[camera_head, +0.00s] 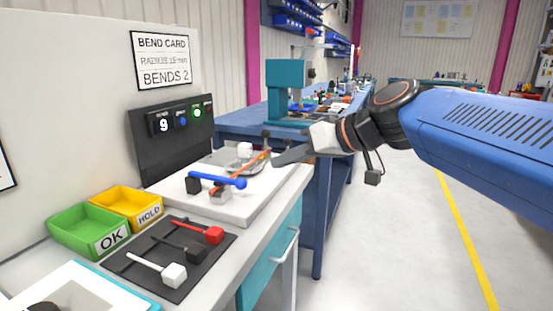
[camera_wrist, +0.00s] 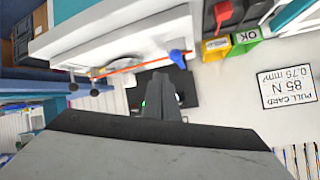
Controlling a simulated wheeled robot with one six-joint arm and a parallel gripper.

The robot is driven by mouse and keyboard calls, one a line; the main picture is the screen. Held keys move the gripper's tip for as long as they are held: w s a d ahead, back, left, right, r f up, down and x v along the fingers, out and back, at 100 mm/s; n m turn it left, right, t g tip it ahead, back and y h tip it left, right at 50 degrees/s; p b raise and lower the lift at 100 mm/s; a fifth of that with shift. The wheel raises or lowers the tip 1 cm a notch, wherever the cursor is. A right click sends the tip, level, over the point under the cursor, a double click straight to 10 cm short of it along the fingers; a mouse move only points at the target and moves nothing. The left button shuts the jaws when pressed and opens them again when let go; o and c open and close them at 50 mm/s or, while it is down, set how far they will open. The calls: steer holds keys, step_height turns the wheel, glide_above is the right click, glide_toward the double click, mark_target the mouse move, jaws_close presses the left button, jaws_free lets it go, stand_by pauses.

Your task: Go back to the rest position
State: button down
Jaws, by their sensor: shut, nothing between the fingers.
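My gripper (camera_head: 280,158) reaches in from the right in the head view, its grey fingers shut with nothing between them. The fingers point left, over or near the back right of a white bench fixture (camera_head: 262,195). In the wrist view the closed fingers (camera_wrist: 160,90) point toward a dark panel. An orange cable (camera_head: 258,159) runs across the fixture, close to the fingertips in the head view; I cannot tell the gap. A blue lever (camera_head: 222,181) with a round end lies over the fixture's front part, beside grey and black blocks.
A green OK bin (camera_head: 75,239), a yellow HOLD bin (camera_head: 125,200) and a dark mat (camera_head: 200,272) with red, black and white-headed tools lie at the front left. A black display panel (camera_head: 172,165) stands behind. The floor at right is clear.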

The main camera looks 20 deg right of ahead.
steer(key=shift+s+d, duration=0.15)
stand_by(0.4)
steer(key=s+d+f+m+g+h, duration=0.1)
steer(key=s+d+f+h, duration=0.1)
steer(key=s+f, duration=0.3)
steer(key=s+d+f+m+g+h, duration=0.1)
steer(key=s+d+f+h, duration=0.2)
steer(key=f, duration=0.9)
steer(key=s+d+f+m+g+h, duration=0.2)
steer(key=s+d+f, duration=0.4)
steer(key=s+f, duration=0.2)
steer(key=shift+f+h, duration=0.25)
steer(key=shift+h, duration=0.15)
